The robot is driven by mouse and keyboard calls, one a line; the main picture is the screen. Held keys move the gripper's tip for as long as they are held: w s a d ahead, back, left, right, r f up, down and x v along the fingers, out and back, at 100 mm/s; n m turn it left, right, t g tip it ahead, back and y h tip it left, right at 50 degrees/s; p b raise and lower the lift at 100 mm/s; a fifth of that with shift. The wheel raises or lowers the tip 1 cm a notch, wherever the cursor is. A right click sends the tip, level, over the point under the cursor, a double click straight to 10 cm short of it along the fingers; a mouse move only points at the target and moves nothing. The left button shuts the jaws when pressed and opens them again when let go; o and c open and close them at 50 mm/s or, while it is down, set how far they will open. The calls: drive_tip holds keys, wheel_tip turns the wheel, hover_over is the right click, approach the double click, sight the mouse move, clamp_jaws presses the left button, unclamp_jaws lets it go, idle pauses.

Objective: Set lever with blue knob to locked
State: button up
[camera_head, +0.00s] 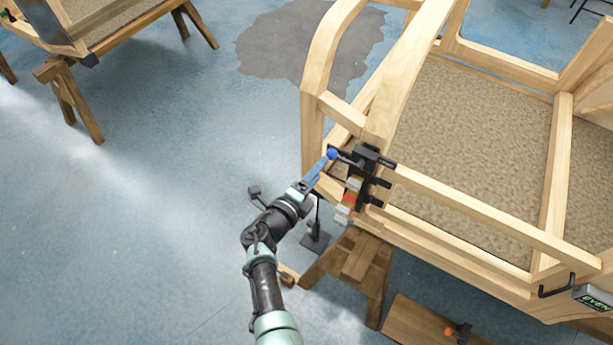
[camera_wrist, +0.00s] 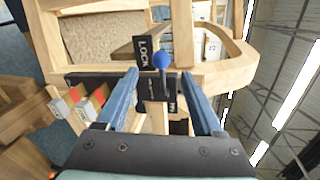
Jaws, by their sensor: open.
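The lever's blue knob (camera_head: 333,154) stands out from a black lever unit (camera_head: 368,160) fixed to the wooden bodyframe (camera_head: 386,110). In the wrist view the blue knob (camera_wrist: 162,61) sits on a short dark stem in front of a black plate. A label reading LOCK (camera_wrist: 143,50) is up and left of the knob. Another label below it (camera_wrist: 171,106) is partly readable. My gripper (camera_head: 324,168) is open, with its blue fingers on either side of the lever in the wrist view (camera_wrist: 163,80). I cannot tell whether either finger touches the knob.
A wooden trestle (camera_head: 350,262) stands under the bodyframe. A black stand (camera_head: 315,238) is close beside my arm. Open blue floor (camera_head: 150,220) lies to the left.

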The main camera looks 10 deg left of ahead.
drive_tip(key=v, duration=0.5)
drive_tip(key=shift+p, duration=0.35)
drive_tip(key=shift+w, duration=0.1)
